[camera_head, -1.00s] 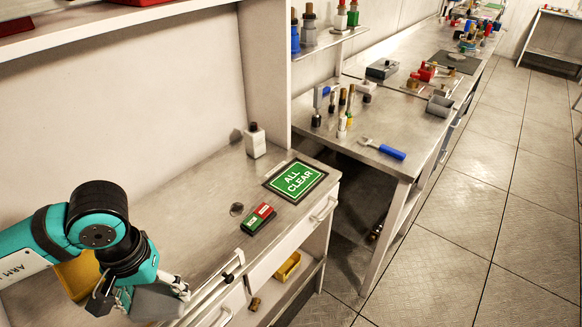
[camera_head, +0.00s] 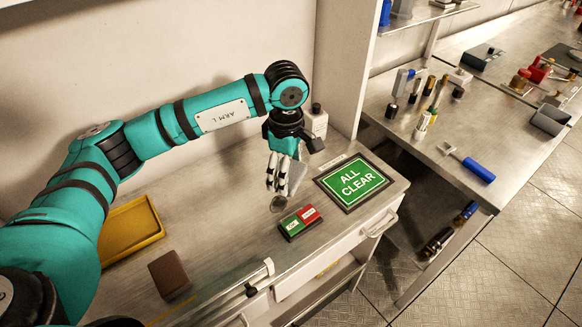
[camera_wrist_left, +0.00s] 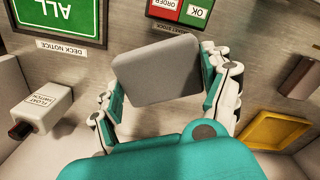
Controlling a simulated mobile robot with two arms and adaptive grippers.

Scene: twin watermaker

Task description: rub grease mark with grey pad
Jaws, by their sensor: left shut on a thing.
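The grease mark (camera_head: 278,204) is a small dark round smudge on the metal worktop, left of the green ALL CLEAR sign. My left gripper (camera_head: 283,182) points down just above and behind the mark. It is shut on the grey pad (camera_wrist_left: 157,72), a flat rounded block between the fingers in the left wrist view. In the head view the fingers mostly hide the pad. I cannot tell whether the pad touches the worktop. The mark does not show in the left wrist view. My right gripper is not in view.
A yellow tray (camera_head: 110,245) and a brown block (camera_head: 168,274) lie to the left. A rail (camera_head: 235,292) runs along the front edge.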

